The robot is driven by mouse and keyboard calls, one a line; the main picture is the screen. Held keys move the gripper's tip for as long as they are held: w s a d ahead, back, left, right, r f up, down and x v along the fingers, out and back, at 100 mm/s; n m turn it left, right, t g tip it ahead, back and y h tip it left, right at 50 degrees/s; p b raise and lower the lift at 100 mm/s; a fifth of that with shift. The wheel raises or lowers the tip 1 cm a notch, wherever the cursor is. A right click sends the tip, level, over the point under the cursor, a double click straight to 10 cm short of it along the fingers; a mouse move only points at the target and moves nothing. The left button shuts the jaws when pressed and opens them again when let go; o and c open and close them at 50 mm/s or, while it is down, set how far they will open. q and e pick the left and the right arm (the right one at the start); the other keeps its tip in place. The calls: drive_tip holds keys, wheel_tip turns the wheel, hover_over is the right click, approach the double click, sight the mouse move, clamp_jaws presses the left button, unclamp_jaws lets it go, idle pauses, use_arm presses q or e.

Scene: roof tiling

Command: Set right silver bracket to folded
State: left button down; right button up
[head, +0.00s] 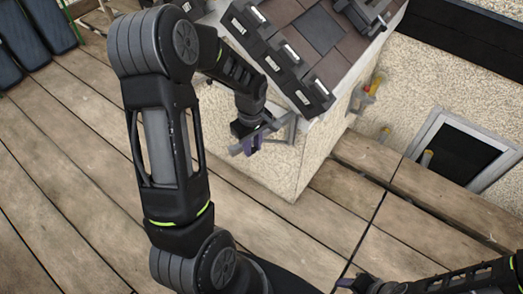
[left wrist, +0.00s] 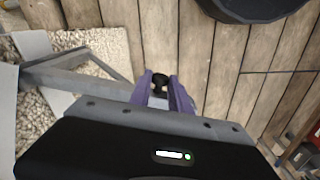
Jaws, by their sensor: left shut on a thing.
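The silver bracket (head: 276,127) sits under the roof edge at the near corner of the small house and sticks out from its wall. In the left wrist view the bracket's grey bars (left wrist: 75,76) form an angled frame against the pale rough wall. My left gripper (head: 247,146) is at the bracket's outer end. Its purple fingers (left wrist: 163,92) are shut on the bracket, with a dark round knob showing between them. The gripped part is mostly hidden by the fingers and gripper body. My right gripper (head: 366,284) is low at the right, away from the bracket; its jaws are unclear.
The tiled roof (head: 318,28) with dark edge blocks rises just above my left gripper. The house wall (head: 262,165) is close on its right. Yellow-handled items (head: 374,86) are on the wall's right side. The plank floor (head: 70,190) is clear at the left.

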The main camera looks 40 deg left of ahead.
use_arm(q)
drive_tip(key=w+a+m, duration=0.4)
drive_tip(key=a+m, duration=0.1)
drive_tip(key=a, duration=0.2)
drive_tip(key=w+a+m, duration=0.4)
drive_tip(key=a+m, duration=0.1)
drive_tip(key=a, duration=0.2)
drive_tip(key=shift+w+b, duration=0.3)
drive_tip(key=shift+b, duration=0.05)
drive_tip(key=c, duration=1.2)
unclamp_jaws()
drive_tip(key=shift+c, duration=0.2)
